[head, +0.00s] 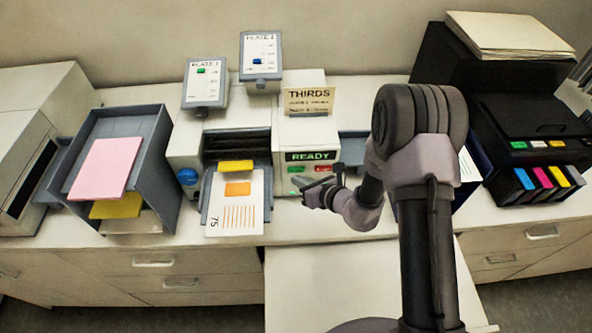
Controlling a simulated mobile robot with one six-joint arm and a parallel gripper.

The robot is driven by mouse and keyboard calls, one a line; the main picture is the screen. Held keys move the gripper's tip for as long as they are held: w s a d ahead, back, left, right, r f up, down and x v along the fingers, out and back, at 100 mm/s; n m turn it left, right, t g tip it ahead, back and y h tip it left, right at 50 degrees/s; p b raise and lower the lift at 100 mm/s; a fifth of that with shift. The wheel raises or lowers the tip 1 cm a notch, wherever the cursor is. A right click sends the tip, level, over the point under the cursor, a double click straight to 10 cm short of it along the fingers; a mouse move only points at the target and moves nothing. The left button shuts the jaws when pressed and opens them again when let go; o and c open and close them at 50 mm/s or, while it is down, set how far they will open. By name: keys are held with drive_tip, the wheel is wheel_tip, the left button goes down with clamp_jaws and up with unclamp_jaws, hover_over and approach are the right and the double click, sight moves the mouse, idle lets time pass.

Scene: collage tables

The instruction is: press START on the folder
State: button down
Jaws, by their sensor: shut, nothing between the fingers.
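The folder (180,150) is a pale machine in the middle of the counter, with a lit green READY display (310,156) on its front right. Below the display are a small green button (296,169) and a red button (325,168); their lettering is too small to read. A printed sheet (236,212) with orange marks, turned on its side, lies on the feed tray under a yellow bar (236,167). My gripper (304,190) is shut and empty, in front of the panel just below the buttons. I cannot tell whether it touches the panel.
A THIRDS sign (308,101) stands on the folder. Two plate boxes (206,84) (261,62) stand behind. A grey tray rack (155,150) with pink and yellow paper is left. A black printer (530,125) with coloured cartridges is right. My arm hides counter at right.

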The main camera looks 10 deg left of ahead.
drive_tip(key=shift+w, duration=0.1)
idle(0.7)
drive_tip(key=shift+w+a, duration=0.1)
drive_tip(key=shift+w, duration=0.2)
